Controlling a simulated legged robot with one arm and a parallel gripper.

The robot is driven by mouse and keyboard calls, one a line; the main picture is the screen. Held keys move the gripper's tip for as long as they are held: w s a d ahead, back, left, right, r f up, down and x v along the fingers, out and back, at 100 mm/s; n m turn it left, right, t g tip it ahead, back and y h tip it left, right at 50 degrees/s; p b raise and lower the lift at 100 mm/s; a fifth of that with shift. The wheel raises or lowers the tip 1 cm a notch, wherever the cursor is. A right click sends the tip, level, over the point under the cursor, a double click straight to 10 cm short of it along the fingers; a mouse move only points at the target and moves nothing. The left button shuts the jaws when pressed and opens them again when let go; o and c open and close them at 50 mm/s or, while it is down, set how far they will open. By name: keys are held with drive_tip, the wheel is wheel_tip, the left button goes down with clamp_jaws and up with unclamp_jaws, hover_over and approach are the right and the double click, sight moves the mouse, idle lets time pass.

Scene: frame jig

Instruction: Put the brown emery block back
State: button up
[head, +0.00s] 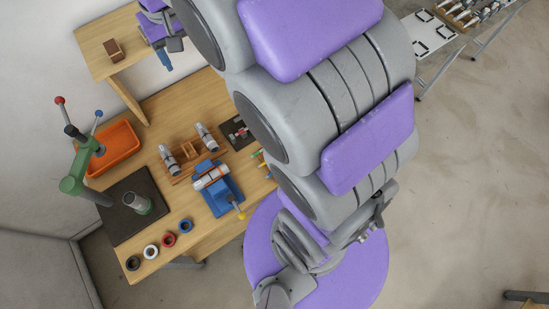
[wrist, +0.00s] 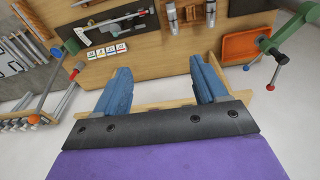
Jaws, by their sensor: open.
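A small brown block (head: 113,49), which looks like the emery block, sits on a raised wooden shelf (head: 92,38) at the upper left of the head view. My gripper (head: 167,58) is to the right of the block and apart from it, beside the shelf. In the wrist view my gripper (wrist: 163,75) has its two blue fingers spread wide with nothing between them. The block cannot be made out in the wrist view.
The workbench (head: 209,90) holds an orange tray (head: 122,146), a green press (head: 75,183), a blue vise (head: 225,197), metal cylinders in a wooden holder (head: 172,159) and several rings (head: 169,240). A dark mat (head: 235,138) carries small parts. My arm hides the middle.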

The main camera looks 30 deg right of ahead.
drive_tip(key=s+d+f+g, duration=0.1)
drive_tip(key=s+f, duration=0.2)
drive_tip(key=s, duration=0.7)
drive_tip(key=s+f+g, duration=0.1)
drive_tip(key=s+f, duration=0.1)
drive_tip(key=s, duration=0.7)
drive_tip(key=s+d+f+g, duration=0.1)
drive_tip(key=s+f, duration=0.2)
drive_tip(key=s, duration=0.7)
wheel_tip(320, 180, down, 21)
drive_tip(key=b, duration=2.1)
drive_tip(key=shift+a+n+b, duration=0.3)
drive_tip(key=shift+a+b, duration=0.05)
drive_tip(key=shift+a, duration=0.1)
drive_tip(key=shift+d+f, duration=0.1)
drive_tip(key=shift+d, duration=0.05)
